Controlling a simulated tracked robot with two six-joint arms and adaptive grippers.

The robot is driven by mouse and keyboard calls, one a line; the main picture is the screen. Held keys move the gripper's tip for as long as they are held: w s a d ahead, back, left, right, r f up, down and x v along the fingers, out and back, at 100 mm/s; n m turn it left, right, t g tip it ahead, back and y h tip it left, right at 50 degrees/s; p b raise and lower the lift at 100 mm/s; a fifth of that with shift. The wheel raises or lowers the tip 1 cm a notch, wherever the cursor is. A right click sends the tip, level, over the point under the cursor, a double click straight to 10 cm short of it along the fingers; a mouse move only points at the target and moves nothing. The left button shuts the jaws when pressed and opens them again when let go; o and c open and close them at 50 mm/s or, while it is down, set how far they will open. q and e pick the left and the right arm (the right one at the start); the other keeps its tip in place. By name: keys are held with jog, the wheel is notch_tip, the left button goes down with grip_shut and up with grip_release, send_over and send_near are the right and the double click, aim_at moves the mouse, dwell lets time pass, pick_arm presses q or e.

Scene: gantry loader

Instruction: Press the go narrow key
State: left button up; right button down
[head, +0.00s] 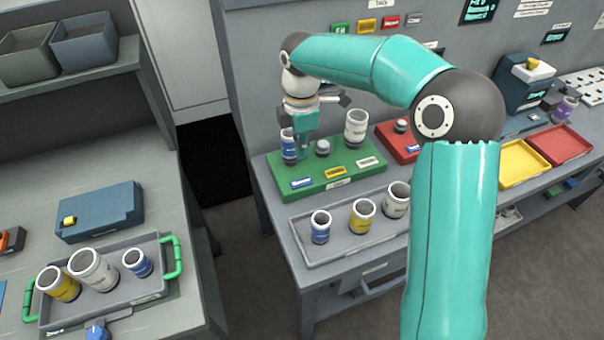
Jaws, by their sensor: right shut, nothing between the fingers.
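A green block (327,186) on the right bench has a blue key (301,183), a yellow key (335,172) and a pale key (368,162) along its front. Their lettering is too small to read, so I cannot tell which is the go narrow key. My right gripper (304,154) is shut and empty, pointing down over the back left of the block. It is behind the blue key and close beside a blue-banded cup (288,146). I cannot tell whether its tips touch the block. My left gripper is not in view.
A small grey knob (322,148) and a white cup (356,128) are on the green block. A grey tray (300,248) with three cups lies in front. A red block (392,146) is to the right, partly hidden by my right arm. Another cup tray (122,296) is at left.

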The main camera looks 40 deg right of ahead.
aim_at(301, 182)
notch_tip(301, 182, down, 9)
jog(key=shift+f+p, duration=0.15)
jog(key=shift+p, duration=0.4)
